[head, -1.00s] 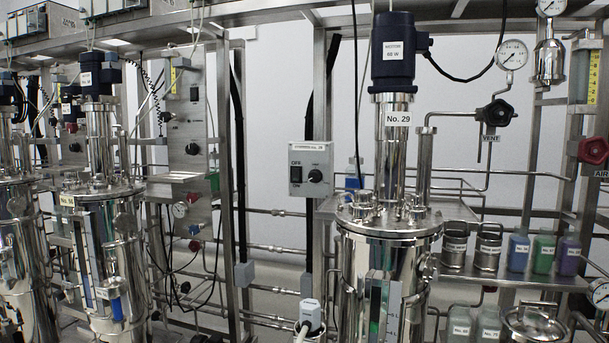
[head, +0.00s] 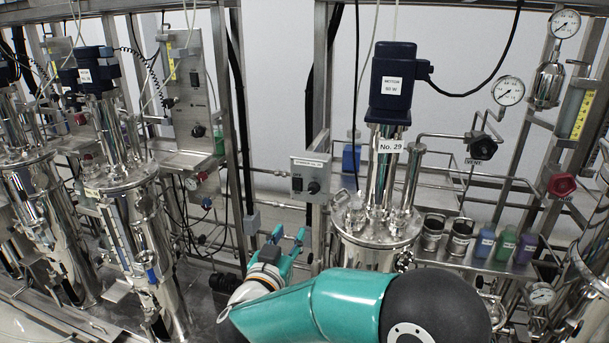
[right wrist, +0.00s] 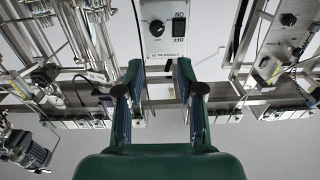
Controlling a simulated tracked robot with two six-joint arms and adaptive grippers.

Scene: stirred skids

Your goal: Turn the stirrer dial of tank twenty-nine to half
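The grey stirrer control box (head: 311,164) is fixed to the frame post left of tank twenty-nine (head: 365,243), whose neck bears the label "No. 29" (head: 390,146). Its black dial (head: 313,187) sits right of an on/off switch (head: 297,183). The right wrist view shows the box upside down, with the dial (right wrist: 156,26) and the switch (right wrist: 180,28) beyond the fingertips. The dial's pointer is too small to read surely. My right gripper (head: 288,234) is open and empty, below and left of the box, apart from the dial. My left gripper is not in view.
A steel post (head: 318,110) rises behind the box. The motor (head: 392,82) tops tank twenty-nine. Steel cups (head: 432,232) and coloured bottles (head: 505,245) stand on a shelf to the right. Another stirred tank (head: 128,205) stands left. My right arm covers the lower middle.

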